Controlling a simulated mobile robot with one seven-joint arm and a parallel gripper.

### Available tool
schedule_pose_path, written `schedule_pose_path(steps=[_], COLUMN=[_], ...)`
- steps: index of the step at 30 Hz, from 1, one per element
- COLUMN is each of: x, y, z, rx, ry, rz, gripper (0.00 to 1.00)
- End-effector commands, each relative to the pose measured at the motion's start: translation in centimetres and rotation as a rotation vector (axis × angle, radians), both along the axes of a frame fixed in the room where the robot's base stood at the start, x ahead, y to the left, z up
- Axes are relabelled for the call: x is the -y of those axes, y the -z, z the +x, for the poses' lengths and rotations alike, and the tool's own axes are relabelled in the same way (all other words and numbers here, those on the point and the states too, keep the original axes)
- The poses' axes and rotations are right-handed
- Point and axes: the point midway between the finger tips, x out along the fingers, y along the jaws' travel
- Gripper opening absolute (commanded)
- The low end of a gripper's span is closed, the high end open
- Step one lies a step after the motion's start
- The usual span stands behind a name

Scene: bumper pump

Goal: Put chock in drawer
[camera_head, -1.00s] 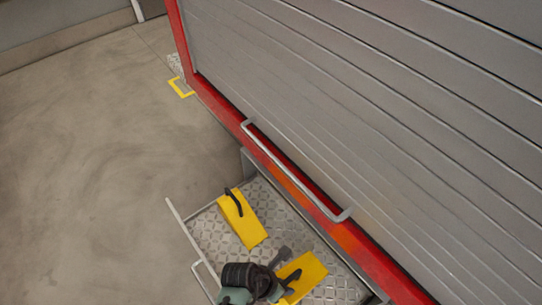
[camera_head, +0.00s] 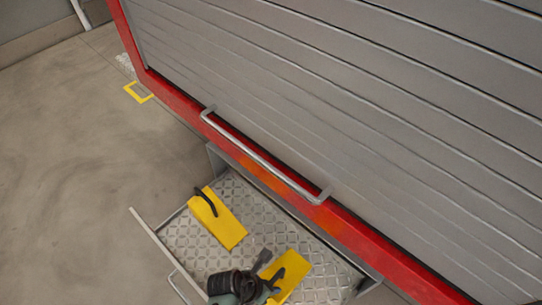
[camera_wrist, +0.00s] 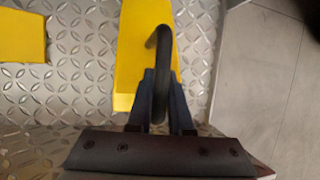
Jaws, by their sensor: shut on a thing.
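The drawer (camera_head: 190,237) is pulled out below the red-edged shutter, with a diamond-plate metal floor. One yellow chock (camera_head: 221,222) with a black handle lies at its left side. A second yellow chock (camera_head: 292,274) is at the right side of the drawer. My gripper (camera_head: 272,284) is at the second chock. In the wrist view my gripper (camera_wrist: 161,100) is shut on the black handle of this yellow chock (camera_wrist: 132,62). The chock appears over the drawer floor; whether its underside touches is hidden. The other chock (camera_wrist: 22,36) shows at the upper left there.
A grey roller shutter with a long bar handle (camera_head: 262,160) rises above the drawer. The drawer's front handle (camera_head: 180,285) faces lower left. Open concrete floor (camera_head: 80,170) lies to the left, with a yellow-marked square (camera_head: 139,92) farther back.

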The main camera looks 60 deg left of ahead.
Motion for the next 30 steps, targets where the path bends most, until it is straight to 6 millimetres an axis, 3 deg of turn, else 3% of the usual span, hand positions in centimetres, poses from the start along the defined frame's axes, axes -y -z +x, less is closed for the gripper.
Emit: schedule_pose_path(steps=[5,12,13,18,26,30], x=[-0.2,-0.1,0.1,0.1,0.0,0.0], y=[2.4,2.5,2.8,2.8,2.7,1.7], z=[0.3,0.2,-0.1,-0.1,0.0,-0.4], rx=[0.006,0.004,-0.003,-0.003,-0.002,-0.001], ry=[0.0,0.001,0.002,0.001,0.001,0.0], rz=[0.004,0.003,-0.003,-0.002,-0.001,0.0], gripper=[0.0,0.0,0.2,0.48,0.48,0.48])
